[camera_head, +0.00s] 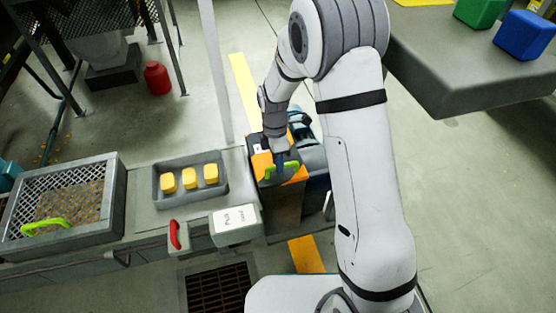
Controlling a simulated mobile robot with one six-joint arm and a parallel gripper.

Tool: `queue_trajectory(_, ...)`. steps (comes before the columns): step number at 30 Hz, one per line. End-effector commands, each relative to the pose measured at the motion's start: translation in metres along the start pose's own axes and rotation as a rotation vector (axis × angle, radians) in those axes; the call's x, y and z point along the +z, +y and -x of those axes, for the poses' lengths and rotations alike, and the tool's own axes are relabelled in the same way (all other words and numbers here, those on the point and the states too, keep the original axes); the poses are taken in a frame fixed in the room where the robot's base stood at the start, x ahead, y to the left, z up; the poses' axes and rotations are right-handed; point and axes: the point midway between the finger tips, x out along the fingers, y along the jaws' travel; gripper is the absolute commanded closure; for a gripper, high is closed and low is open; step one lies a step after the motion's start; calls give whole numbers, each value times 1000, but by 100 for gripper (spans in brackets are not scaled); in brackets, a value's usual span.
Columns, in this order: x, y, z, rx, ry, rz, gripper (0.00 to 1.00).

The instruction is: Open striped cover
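The striped cover (262,164), orange and dark, lies on top of a dark box-like housing at the right end of the bench. A bright green handle (293,166) stands on the cover. My gripper (281,168) points down at this handle from above and overlaps it in the picture. The fingers are small and dark here, so I cannot tell whether they are around the handle or just beside it. My wrist hides the back part of the cover. The cover looks flat on its housing.
Left of the cover, a grey tray (222,196) holds three yellow blocks. A mesh-covered bin (117,200) with a green handle stands farther left. A red lever (174,236) and a white labelled box (236,222) are at the front. A grey table (440,60) is upper right.

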Motion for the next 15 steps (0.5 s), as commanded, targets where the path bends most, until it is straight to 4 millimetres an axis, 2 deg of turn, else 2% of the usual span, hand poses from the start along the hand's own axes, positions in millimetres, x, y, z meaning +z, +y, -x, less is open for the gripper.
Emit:
queue_trajectory(2,0,0,0,0,0,0,75)
queue_trajectory(11,0,0,0,0,0,-1,100)
queue_trajectory(15,1,0,0,0,0,-2,100)
